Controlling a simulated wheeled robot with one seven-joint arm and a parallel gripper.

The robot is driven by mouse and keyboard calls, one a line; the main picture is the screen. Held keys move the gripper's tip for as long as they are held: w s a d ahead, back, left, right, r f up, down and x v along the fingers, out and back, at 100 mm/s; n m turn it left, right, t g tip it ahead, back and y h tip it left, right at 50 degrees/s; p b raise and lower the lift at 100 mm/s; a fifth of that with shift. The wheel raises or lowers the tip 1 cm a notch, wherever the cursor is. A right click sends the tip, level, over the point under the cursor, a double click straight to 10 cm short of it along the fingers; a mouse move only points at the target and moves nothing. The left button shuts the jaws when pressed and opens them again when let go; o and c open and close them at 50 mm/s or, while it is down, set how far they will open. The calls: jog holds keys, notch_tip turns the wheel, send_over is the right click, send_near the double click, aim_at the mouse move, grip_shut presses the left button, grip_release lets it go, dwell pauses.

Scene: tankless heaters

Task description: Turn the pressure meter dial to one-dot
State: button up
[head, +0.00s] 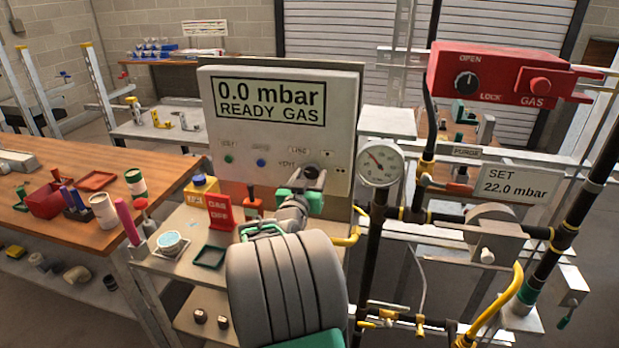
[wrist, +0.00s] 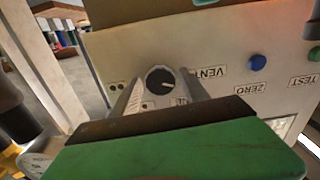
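The pressure meter (head: 212,130) is a pale box whose screen reads "0.0 mbar READY GAS". Its black round dial (head: 311,172) sits at the lower right of the face and also shows in the wrist view (wrist: 160,80). The dial's white mark points right in the wrist view, toward the VENT side. The two-dot label (wrist: 118,87) is left of the dial there; the one-dot label (head: 327,154) is above right of it in the head view. My gripper (head: 312,180) is open, its fingers (wrist: 160,93) on either side of the dial; contact cannot be told.
A round gauge (head: 380,164) and black pipes stand close at the right, below a red gas box (head: 500,75). A red "GAS OFF" sign (head: 220,212) and a green tray (head: 208,257) stand on the bench below the meter. A wooden table (head: 60,170) is at the left.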

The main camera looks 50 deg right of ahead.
grip_shut()
dwell(0.3)
